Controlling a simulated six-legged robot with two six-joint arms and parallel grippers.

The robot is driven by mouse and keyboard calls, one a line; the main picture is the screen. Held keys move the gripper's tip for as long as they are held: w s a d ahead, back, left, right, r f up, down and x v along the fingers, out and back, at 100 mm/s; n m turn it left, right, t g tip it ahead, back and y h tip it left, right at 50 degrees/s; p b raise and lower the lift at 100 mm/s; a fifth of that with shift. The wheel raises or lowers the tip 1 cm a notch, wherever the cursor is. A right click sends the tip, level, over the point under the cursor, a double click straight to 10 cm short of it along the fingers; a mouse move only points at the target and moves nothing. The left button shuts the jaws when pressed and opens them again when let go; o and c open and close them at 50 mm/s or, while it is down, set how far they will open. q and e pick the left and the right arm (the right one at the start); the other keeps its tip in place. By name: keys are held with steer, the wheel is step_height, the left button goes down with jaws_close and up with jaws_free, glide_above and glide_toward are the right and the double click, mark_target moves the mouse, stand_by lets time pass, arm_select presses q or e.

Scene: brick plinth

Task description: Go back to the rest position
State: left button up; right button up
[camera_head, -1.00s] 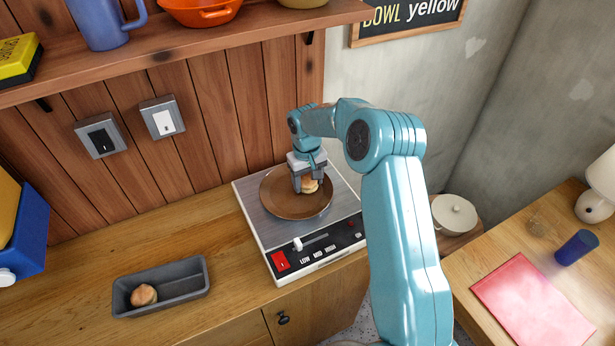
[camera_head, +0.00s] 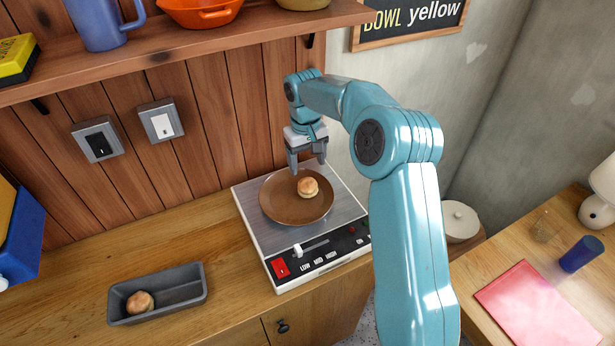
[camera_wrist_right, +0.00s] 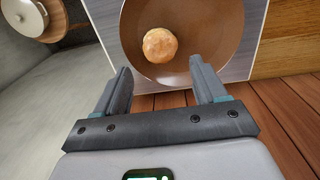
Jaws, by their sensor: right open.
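My right gripper (camera_head: 308,163) is open and empty, raised above the back part of a brown round plate (camera_head: 281,205). A small golden-brown bun (camera_head: 308,187) sits on the plate, apart from the fingers. In the right wrist view the open fingers (camera_wrist_right: 160,82) point toward the plate (camera_wrist_right: 205,45), and the bun (camera_wrist_right: 160,45) lies beyond the gap between them. The plate is on a silver hotplate (camera_head: 262,235) with a red switch and a slider. My left gripper is not in view.
A grey tray (camera_head: 185,290) holding another bun (camera_head: 140,302) stands at the counter's front left. A wooden shelf (camera_head: 180,50) with a blue mug (camera_head: 97,22) and an orange pan (camera_head: 200,10) overhangs the back. A white pot (camera_head: 459,220) stands right of my right arm.

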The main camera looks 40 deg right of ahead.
step_height(320, 180, up, 3)
steer(key=shift+f, duration=0.2)
steer(key=shift+w, duration=0.1)
steer(key=shift+a, duration=0.1)
stand_by(0.3)
